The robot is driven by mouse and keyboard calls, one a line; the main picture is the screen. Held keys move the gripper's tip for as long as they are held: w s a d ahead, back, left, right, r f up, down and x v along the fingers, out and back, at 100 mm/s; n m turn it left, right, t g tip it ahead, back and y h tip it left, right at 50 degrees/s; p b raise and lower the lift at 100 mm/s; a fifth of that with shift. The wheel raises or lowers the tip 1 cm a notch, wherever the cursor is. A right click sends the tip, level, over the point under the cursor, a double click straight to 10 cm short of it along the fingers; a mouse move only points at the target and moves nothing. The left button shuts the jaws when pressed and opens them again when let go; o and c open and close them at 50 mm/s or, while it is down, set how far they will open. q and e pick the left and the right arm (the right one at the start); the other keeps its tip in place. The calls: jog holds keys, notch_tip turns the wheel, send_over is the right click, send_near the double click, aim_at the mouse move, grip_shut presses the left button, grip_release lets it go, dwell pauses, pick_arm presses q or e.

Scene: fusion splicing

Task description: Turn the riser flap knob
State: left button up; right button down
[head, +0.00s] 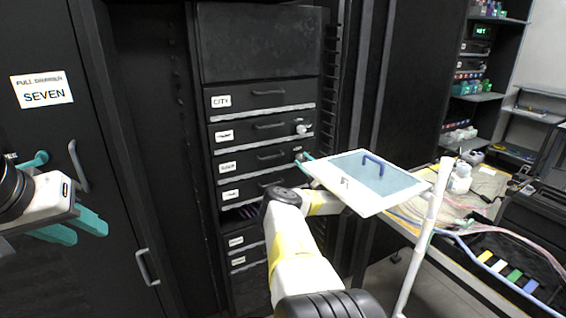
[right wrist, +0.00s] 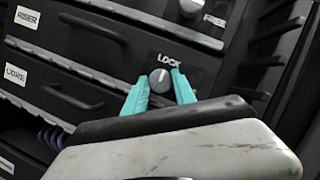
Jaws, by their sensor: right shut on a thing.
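The riser flap carries a RISER label (right wrist: 27,16), a dark handle (right wrist: 90,27) and a grey round knob (right wrist: 160,80) under the word LOCK. The knob's pointer line looks close to upright in the right wrist view. My right gripper (right wrist: 158,88) has its teal fingers on both sides of this knob and is shut on it. In the head view the right gripper (head: 303,157) reaches the right end of the third labelled row, and its fingers hide the knob there. My left gripper (head: 76,226) hangs empty at the far left, clear of the rack; its opening is unclear.
Another knob (right wrist: 190,8) sits on the flap above. The CORE flap (right wrist: 15,74) is below. A white-framed pale blue panel (head: 400,192) with a blue handle stands right of my right gripper, beside a white pole (head: 424,235). A cluttered workbench (head: 405,213) is further right.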

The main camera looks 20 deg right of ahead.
dwell(0.5)
jog(key=c, duration=1)
grip_release()
jog(key=v, duration=0.7)
jog(key=shift+s+d+f, duration=0.1)
jog(key=shift+s+d, duration=0.05)
jog(key=shift+s, duration=0.25)
jog(key=shift+s, duration=0.1)
